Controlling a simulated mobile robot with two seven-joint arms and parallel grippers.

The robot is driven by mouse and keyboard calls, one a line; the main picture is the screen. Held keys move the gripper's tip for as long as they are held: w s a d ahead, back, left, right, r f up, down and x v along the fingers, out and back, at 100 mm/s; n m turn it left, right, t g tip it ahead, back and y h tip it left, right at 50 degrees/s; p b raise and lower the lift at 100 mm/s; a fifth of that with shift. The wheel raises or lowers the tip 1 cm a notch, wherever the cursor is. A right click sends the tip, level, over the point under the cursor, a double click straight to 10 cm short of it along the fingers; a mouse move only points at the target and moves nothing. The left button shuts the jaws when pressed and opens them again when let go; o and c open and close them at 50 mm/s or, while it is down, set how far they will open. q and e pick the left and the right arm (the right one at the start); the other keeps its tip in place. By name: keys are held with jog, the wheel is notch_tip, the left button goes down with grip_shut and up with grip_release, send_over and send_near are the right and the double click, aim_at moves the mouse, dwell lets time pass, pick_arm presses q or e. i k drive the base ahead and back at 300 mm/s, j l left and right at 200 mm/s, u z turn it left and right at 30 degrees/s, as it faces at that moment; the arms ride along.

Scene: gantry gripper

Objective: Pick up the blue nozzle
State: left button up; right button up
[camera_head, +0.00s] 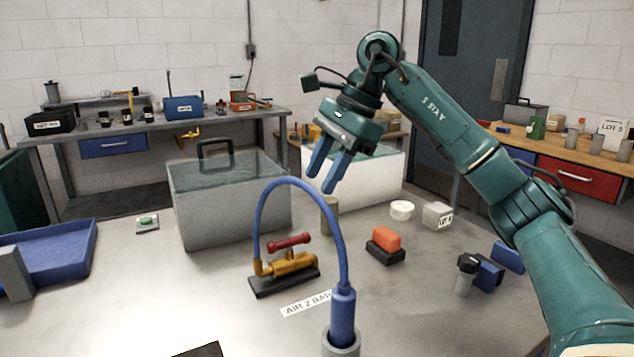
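The blue nozzle (343,316) stands upright in a grey cylindrical holder (341,345) at the bottom middle of the view. A blue hose (297,182) arches from its top over to a brass valve (288,264) with a red handle on a black base. My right gripper (321,181) comes in from the upper right, with its two blue fingers apart and nothing between them. It hangs above the far part of the table, well above and beyond the nozzle, and touches nothing. My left gripper is not in view.
A lidded clear tank (230,207) stands behind the valve, with a white bin (375,180) to its right. A red block on a black base (385,246), a black-capped bottle (466,274) and blue blocks lie right. A blue tray (62,255) is left. The left-front table is mostly clear.

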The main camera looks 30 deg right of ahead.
aim_at(343, 303)
jog(key=k+j, duration=1.2)
jog(key=k, duration=0.05)
